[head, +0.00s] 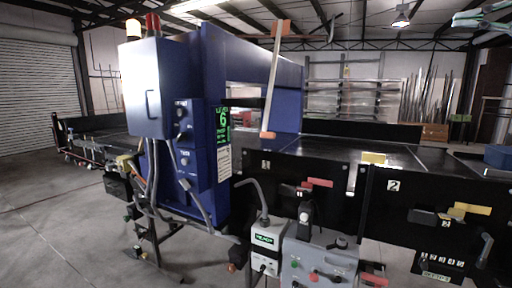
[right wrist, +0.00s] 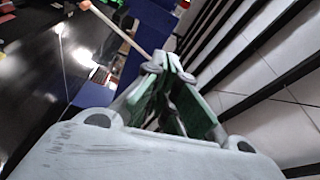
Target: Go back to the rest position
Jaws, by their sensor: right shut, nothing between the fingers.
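My right gripper (head: 462,19) shows in the upper right corner of the head view, raised in the air above the conveyor's right part. In the right wrist view its green and grey fingers (right wrist: 168,62) meet at the tips, shut with nothing between them. My left gripper is not in either view. The detector conveyor is a black belt frame (head: 330,165) with a blue arch housing (head: 215,65) over it.
A grey-white control box (head: 147,88) with a red lamp (head: 153,25) is fixed to the blue housing. A grey button panel (head: 318,262) stands in front of the conveyor. A blue block (head: 498,156) lies on the belt at right. The floor (head: 50,205) at left is open.

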